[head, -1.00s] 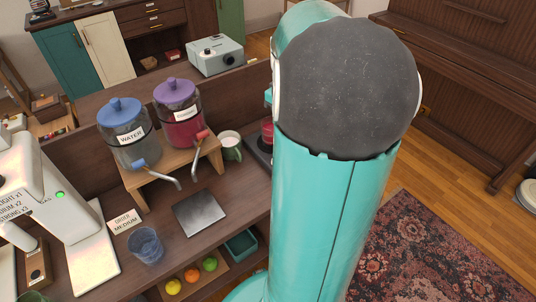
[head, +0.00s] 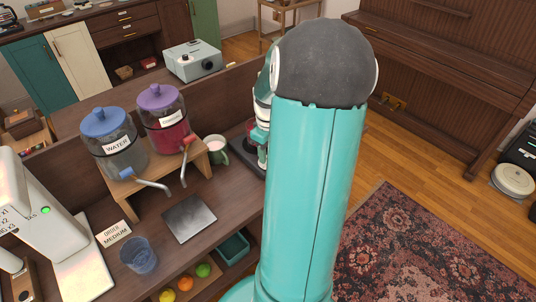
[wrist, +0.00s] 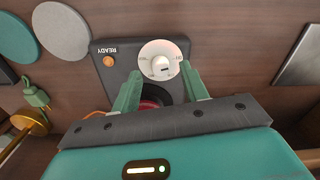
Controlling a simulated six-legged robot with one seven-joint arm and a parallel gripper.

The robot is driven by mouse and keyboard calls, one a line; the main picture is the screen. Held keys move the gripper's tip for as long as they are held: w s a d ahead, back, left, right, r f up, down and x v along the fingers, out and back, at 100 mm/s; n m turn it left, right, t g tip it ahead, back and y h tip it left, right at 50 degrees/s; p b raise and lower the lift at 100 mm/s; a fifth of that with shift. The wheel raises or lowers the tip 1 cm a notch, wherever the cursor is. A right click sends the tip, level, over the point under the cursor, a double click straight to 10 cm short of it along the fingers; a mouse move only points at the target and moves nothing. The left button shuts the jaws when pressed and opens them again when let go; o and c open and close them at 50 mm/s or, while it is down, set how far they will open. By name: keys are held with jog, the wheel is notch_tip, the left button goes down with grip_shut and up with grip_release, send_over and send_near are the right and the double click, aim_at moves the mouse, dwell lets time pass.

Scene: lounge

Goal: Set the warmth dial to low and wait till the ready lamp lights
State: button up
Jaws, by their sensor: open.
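The dark warmer (wrist: 100,75) shows in the wrist view with a white round dial (wrist: 160,57) and a small orange-brown lamp (wrist: 108,61) beside the word READY. I cannot tell whether the lamp is lit. The dial's small markings are too blurred to read. My gripper (wrist: 159,76) is open, its green fingers on either side of the dial's lower part; contact cannot be told. A dark red round thing (wrist: 150,104) shows between the fingers, partly hidden. In the head view the warmer (head: 243,150) is partly hidden behind my arm.
Water (head: 112,145) and red drink (head: 164,118) dispensers stand on a wooden stand, with a grey plate (head: 190,218) in front. A blue glass (head: 139,256) is near the counter's front. In the wrist view, discs (wrist: 62,30) lie left of the warmer.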

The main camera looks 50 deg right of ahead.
jog(key=shift+f, duration=1)
grip_shut()
jog(key=shift+m, duration=0.3)
jog(key=m, duration=0.9)
jog(key=shift+m, duration=2.1)
jog(key=shift+r, duration=0.1)
